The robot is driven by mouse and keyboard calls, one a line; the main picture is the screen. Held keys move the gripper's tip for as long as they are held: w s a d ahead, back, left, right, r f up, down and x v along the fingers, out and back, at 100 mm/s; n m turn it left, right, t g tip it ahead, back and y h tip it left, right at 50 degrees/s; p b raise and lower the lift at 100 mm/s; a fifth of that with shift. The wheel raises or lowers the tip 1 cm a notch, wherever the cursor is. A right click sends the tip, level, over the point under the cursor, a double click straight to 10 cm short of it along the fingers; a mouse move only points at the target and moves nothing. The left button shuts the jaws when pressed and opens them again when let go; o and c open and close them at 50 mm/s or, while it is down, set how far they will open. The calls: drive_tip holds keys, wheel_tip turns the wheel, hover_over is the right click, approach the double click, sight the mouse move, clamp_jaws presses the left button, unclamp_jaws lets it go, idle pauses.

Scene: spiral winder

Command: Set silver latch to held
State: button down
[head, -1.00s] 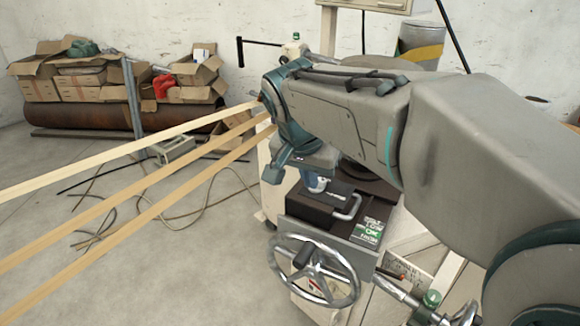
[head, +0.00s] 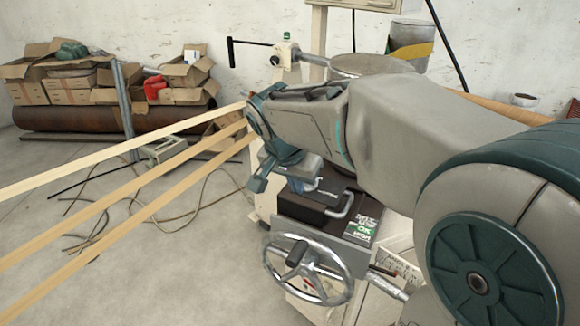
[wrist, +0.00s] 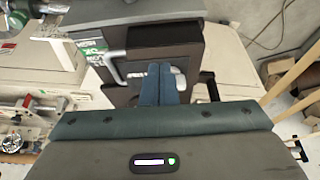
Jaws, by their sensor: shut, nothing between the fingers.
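The silver latch (head: 342,208) is a bent metal bar on the front of a dark box (head: 310,208), beside a green and white label (head: 363,229) whose words I cannot read clearly. In the wrist view the latch (wrist: 116,70) shows left of my fingers, and a pale metal piece shows just right of them. My gripper (wrist: 161,82) is shut and empty, its two blue fingers together in front of the dark box. In the head view my gripper (head: 298,186) is above the box, left of the latch. I cannot tell whether the fingers touch the latch.
A spoked handwheel (head: 308,270) stands below the box. Several pale strips (head: 130,205) run in from the left. A black crank handle (head: 248,42) is at the back. Cardboard boxes (head: 65,85) lie by the wall, and cables cover the floor at left.

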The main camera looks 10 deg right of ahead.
sight(309, 192)
drive_tip(key=x, duration=0.4)
drive_tip(key=shift+w+d+p, duration=0.35)
drive_tip(key=shift+w+d, duration=0.4)
drive_tip(key=shift+w, duration=0.2)
drive_tip(key=shift+w+d, duration=0.5)
drive_tip(key=shift+w, duration=0.15)
